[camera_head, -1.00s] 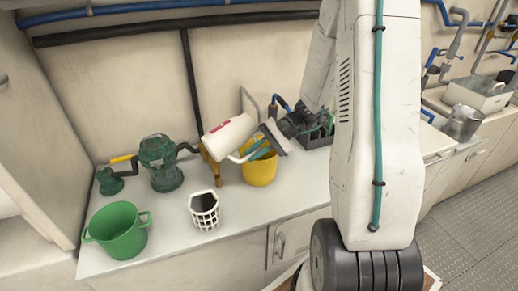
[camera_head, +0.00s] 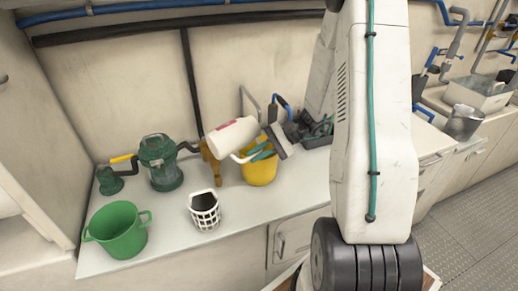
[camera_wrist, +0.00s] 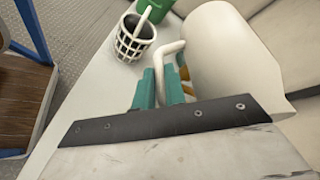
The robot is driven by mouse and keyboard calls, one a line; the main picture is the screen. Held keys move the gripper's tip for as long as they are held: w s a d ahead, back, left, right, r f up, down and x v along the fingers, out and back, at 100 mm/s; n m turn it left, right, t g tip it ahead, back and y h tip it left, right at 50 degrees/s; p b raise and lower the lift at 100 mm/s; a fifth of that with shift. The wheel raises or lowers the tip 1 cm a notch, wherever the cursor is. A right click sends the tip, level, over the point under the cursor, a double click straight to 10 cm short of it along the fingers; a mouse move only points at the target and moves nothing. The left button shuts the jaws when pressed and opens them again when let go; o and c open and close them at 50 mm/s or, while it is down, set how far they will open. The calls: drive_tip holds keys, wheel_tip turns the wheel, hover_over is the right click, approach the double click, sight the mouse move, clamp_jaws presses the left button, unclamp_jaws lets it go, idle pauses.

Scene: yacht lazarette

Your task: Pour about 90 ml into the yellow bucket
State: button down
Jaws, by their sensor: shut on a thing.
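A white jug (camera_head: 230,137) with a red label is tilted in the air, its body toward the left, just above and left of the yellow bucket (camera_head: 259,172). My gripper (camera_head: 260,151), with teal fingers, is shut on the jug's handle. In the wrist view the gripper (camera_wrist: 158,88) closes around the white handle, and the jug (camera_wrist: 230,60) fills the upper right. The yellow bucket stands on the counter, its top partly hidden behind the gripper and jug. The jug's mouth and any liquid are not clearly visible.
On the counter (camera_head: 165,222) stand a green bucket (camera_head: 117,232), a white lattice basket with a dark inside (camera_head: 205,211) and a green pump (camera_head: 160,163). Pipes run along the wall behind.

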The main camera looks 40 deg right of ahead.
drive_tip(key=shift+a+f, duration=0.1)
drive_tip(key=shift+f, duration=0.2)
drive_tip(key=shift+y, duration=0.3)
drive_tip(key=shift+s+a+f, duration=0.15)
drive_tip(key=shift+s+a, duration=0.1)
drive_tip(key=shift+a, duration=0.15)
drive_tip(key=shift+a+f, duration=0.1)
drive_tip(key=shift+f, duration=0.15)
drive_tip(key=shift+s+r+t+y, duration=0.1)
drive_tip(key=shift+r+t+y, duration=0.15)
drive_tip(key=shift+y, duration=0.45)
idle(0.9)
